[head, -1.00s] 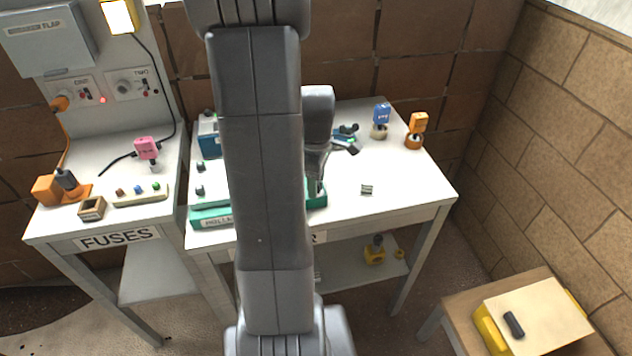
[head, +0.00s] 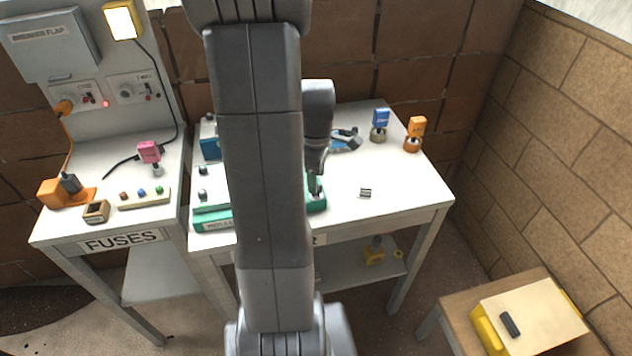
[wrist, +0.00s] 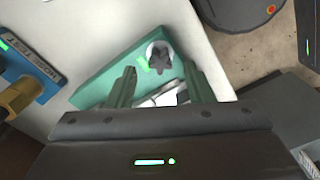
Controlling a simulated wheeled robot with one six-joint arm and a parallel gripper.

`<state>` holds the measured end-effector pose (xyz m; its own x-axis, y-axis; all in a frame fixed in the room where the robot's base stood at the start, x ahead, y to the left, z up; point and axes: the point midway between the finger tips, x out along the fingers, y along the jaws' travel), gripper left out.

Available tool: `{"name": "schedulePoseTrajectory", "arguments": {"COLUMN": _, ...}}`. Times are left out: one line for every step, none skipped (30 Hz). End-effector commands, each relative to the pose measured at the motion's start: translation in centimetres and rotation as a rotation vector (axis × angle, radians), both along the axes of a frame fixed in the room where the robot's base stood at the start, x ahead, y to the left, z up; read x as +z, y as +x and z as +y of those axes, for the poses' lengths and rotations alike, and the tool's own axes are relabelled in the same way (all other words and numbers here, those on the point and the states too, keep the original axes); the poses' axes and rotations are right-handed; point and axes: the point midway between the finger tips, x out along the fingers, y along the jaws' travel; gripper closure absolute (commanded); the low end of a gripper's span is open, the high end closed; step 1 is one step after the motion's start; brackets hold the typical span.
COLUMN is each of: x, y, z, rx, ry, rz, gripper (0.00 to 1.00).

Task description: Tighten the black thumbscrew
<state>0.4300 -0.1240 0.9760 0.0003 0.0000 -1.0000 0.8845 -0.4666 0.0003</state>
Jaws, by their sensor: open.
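A dark winged thumbscrew (wrist: 160,56) sits on a pale round seat on a green plate (wrist: 105,75) in the wrist view. My gripper (wrist: 158,70) is open, with its two fingers spread to the left and right of the near side of the thumbscrew. The thumbscrew shows beyond the fingertips, and I cannot tell whether they touch it. A bright metal strip (wrist: 165,95) lies between the fingers. In the head view my gripper (head: 315,182) is low over the right end of the green unit (head: 213,223). My arm hides the unit's middle.
A small grey clip (head: 365,192) lies on the white table (head: 400,190). Blue-topped (head: 380,125) and orange-topped (head: 415,133) pieces stand behind. The table's right front is mostly clear. A blue block (wrist: 30,85) shows left in the wrist view.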

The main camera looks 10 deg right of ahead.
Motion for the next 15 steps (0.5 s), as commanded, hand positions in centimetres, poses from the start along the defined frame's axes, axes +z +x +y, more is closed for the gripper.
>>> {"name": "schedulePoseTrajectory", "arguments": {"x": 0.65, "y": 0.01, "z": 0.00, "rx": 0.000, "ry": 0.000, "rz": -0.001, "gripper": 0.53}}
{"name": "schedulePoseTrajectory", "arguments": {"x": 0.81, "y": 0.01, "z": 0.00, "rx": 0.000, "ry": 0.000, "rz": 0.000, "gripper": 0.53}}
{"name": "schedulePoseTrajectory", "arguments": {"x": 0.95, "y": 0.00, "z": 0.00, "rx": 0.000, "ry": 0.000, "rz": 0.000, "gripper": 0.53}}
{"name": "schedulePoseTrajectory", "arguments": {"x": 1.01, "y": 0.00, "z": 0.00, "rx": 0.000, "ry": 0.000, "rz": 0.000, "gripper": 0.53}}
{"name": "schedulePoseTrajectory", "arguments": {"x": 1.02, "y": 0.00, "z": 0.00, "rx": 0.000, "ry": 0.000, "rz": 0.000, "gripper": 0.53}}
{"name": "schedulePoseTrajectory", "arguments": {"x": 1.00, "y": -0.01, "z": 0.00, "rx": 0.000, "ry": 0.000, "rz": 0.000, "gripper": 0.53}}
{"name": "schedulePoseTrajectory", "arguments": {"x": 0.97, "y": -0.01, "z": 0.00, "rx": 0.000, "ry": 0.000, "rz": 0.000, "gripper": 0.53}}
{"name": "schedulePoseTrajectory", "arguments": {"x": 0.94, "y": -0.01, "z": 0.00, "rx": 0.000, "ry": 0.000, "rz": 0.000, "gripper": 0.53}}
{"name": "schedulePoseTrajectory", "arguments": {"x": 0.92, "y": -0.01, "z": 0.00, "rx": 0.000, "ry": 0.000, "rz": 0.000, "gripper": 0.53}}
{"name": "schedulePoseTrajectory", "arguments": {"x": 0.92, "y": -0.01, "z": 0.00, "rx": 0.000, "ry": 0.000, "rz": 0.000, "gripper": 0.53}}
{"name": "schedulePoseTrajectory", "arguments": {"x": 0.92, "y": -0.01, "z": 0.00, "rx": 0.000, "ry": 0.000, "rz": 0.000, "gripper": 0.53}}
{"name": "schedulePoseTrajectory", "arguments": {"x": 0.92, "y": 0.00, "z": 0.00, "rx": 0.001, "ry": 0.000, "rz": 0.000, "gripper": 0.53}}
{"name": "schedulePoseTrajectory", "arguments": {"x": 0.92, "y": 0.00, "z": 0.00, "rx": 0.005, "ry": 0.000, "rz": 0.000, "gripper": 0.53}}
{"name": "schedulePoseTrajectory", "arguments": {"x": 0.92, "y": 0.00, "z": 0.00, "rx": 0.015, "ry": 0.000, "rz": 0.000, "gripper": 0.53}}
{"name": "schedulePoseTrajectory", "arguments": {"x": 0.92, "y": 0.00, "z": 0.00, "rx": 0.038, "ry": 0.000, "rz": 0.000, "gripper": 0.53}}
